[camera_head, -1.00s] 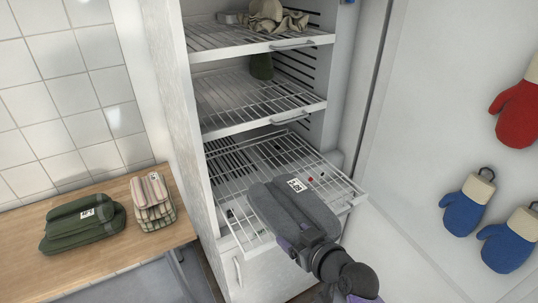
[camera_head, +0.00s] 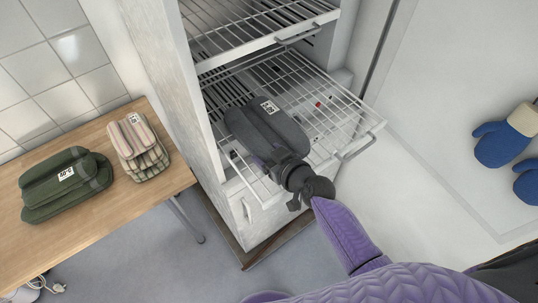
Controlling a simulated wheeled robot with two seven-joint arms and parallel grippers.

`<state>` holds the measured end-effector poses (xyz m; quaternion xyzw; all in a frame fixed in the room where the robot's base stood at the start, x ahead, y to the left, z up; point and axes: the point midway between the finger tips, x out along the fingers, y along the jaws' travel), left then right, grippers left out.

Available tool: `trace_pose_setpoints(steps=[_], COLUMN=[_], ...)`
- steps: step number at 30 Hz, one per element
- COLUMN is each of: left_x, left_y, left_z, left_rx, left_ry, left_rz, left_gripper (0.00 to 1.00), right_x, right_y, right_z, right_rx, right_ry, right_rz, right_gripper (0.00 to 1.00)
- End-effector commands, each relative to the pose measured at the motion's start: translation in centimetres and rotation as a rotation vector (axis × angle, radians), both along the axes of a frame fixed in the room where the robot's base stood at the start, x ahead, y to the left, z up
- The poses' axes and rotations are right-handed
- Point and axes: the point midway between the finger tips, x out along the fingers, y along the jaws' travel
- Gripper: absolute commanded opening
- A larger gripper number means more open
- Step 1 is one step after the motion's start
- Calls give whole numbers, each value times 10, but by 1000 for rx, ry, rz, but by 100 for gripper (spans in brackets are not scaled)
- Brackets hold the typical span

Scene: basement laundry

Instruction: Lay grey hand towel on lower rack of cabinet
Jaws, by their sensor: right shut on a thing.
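The grey hand towel (camera_head: 266,128) is folded, with a white label on top. It is at the lower rack (camera_head: 345,105) of the white cabinet (camera_head: 185,90), a wire shelf pulled out toward me. The towel is over the left and middle part of the rack; whether its full underside rests on the wires I cannot tell. My right gripper (camera_head: 280,160) is shut on the near end of the towel, and its fingertips are partly hidden. My left gripper is not in view.
A wooden counter (camera_head: 100,215) at the left bears a folded green towel (camera_head: 65,186) and a striped towel stack (camera_head: 138,147). A higher wire rack (camera_head: 235,40) is above. Blue mitts (camera_head: 503,140) hang at the right. Small red and dark bits show by the lower rack.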

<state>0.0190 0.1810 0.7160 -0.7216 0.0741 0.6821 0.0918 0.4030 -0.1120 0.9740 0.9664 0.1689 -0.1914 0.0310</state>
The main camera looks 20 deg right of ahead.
Motion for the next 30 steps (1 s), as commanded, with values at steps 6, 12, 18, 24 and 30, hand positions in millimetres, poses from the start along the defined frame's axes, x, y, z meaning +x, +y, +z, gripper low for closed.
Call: trace_pose_setpoints(steps=[6,12,18,24,30], left_x=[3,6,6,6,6], left_y=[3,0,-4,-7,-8], left_z=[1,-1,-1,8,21], left_rx=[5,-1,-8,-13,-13], left_ry=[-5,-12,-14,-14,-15], left_rz=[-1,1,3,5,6], left_gripper=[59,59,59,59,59], right_x=[0,0,0,-12,-53], right_y=[0,0,0,-5,-19], right_z=[2,-1,-1,8,27], right_rx=[0,0,0,-2,-3], right_ry=[-2,-1,-1,-1,0], right_rz=[0,0,0,0,2], right_gripper=[0,94,100,100,100])
